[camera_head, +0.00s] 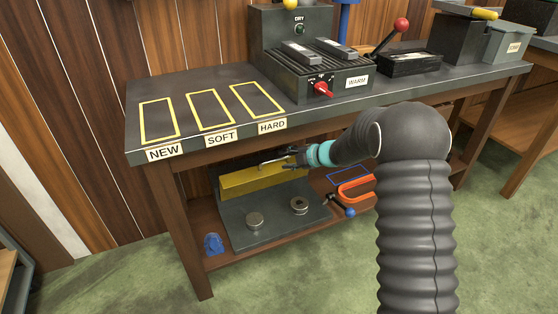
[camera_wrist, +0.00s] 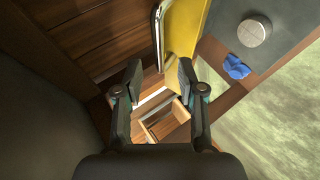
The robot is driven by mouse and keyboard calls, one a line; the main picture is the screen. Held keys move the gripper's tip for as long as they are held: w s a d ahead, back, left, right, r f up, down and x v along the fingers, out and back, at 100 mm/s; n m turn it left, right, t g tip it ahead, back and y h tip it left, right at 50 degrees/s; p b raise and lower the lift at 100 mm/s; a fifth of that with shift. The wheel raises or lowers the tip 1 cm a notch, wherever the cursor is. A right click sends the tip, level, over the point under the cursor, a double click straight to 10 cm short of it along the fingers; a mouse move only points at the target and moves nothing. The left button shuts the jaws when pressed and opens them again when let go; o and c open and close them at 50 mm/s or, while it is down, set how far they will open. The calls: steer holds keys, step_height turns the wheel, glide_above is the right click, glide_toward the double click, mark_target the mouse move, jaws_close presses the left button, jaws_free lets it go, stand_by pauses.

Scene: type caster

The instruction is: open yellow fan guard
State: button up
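The yellow fan guard (camera_head: 250,183) is a long yellow bar-like cover at the back of a dark base plate (camera_head: 270,225) on the bench's lower shelf. A thin silver handle (camera_head: 272,162) runs along its top. My gripper (camera_head: 288,160) is at the guard's right end, close to the handle. In the wrist view my gripper (camera_wrist: 160,78) has its two fingers apart. The handle (camera_wrist: 157,38) comes down toward the gap between them, with the yellow guard (camera_wrist: 184,28) beside it on the right. I cannot tell whether a finger touches the handle.
Two round metal knobs (camera_head: 255,220) and (camera_head: 299,205) stand on the plate. A blue object (camera_head: 213,244) lies at the shelf's left front. An orange clamp (camera_head: 355,190) is right of the plate.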

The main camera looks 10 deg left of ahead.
steer(key=shift+v, duration=2.75)
steer(key=w+d+f+m+t+h, duration=0.3)
steer(key=d+f+m+h, duration=0.15)
steer(key=d+m, duration=0.3)
steer(key=s+d+r+m+g+h, duration=0.1)
steer(key=s+d+r+m+h, duration=0.1)
steer(key=s+d+m+h, duration=0.3)
steer(key=s+d+r+m+g+h, duration=0.1)
steer(key=s+d+r+m+h, duration=0.2)
steer(key=d, duration=0.5)
steer(key=s+r+m, duration=0.4)
steer(key=s, duration=0.8)
steer(key=s+d+r+m+y, duration=0.1)
steer(key=s+r+m, duration=0.2)
steer(key=s, duration=1)
steer(key=s+r+m+g+y, duration=0.1)
steer(key=s+r+m, duration=0.3)
steer(key=s+r, duration=0.3)
steer(key=s, duration=0.5)
steer(key=shift+d+m, duration=0.35)
